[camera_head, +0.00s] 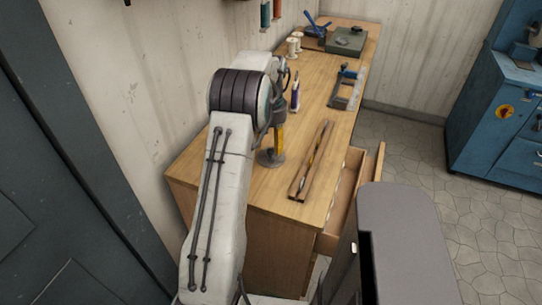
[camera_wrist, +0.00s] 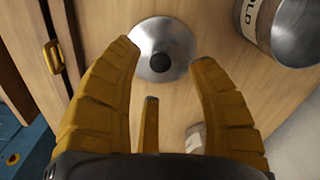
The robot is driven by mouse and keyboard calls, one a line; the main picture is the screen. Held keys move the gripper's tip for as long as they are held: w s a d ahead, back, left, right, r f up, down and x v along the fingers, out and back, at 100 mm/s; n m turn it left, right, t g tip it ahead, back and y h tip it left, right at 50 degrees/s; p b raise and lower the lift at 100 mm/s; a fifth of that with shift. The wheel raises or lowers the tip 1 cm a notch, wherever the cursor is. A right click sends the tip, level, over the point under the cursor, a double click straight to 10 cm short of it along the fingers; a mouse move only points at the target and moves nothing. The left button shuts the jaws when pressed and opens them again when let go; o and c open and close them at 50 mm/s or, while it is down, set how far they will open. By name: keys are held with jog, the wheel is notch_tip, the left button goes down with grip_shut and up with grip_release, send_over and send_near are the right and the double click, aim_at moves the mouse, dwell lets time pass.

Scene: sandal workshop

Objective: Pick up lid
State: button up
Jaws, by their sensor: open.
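The lid is a shiny round metal disc with a black knob, lying on the wooden workbench. In the wrist view the lid (camera_wrist: 150,32) is just beyond my fingertips, with its knob between them in the picture. My gripper (camera_wrist: 166,54) has yellow fingers spread apart with nothing held between them. In the head view my gripper (camera_head: 275,148) points down over the lid (camera_head: 268,159), near the bench's close end. Whether the fingertips touch the lid cannot be told.
A labelled metal tin (camera_wrist: 284,35) stands close to the right finger. A drawer (camera_head: 347,195) stands open at the right. The wall is close on the left.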

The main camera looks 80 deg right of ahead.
aim_at(271, 150)
jog(key=shift+f, duration=2.05)
jog(key=shift+c, duration=0.5)
grip_shut()
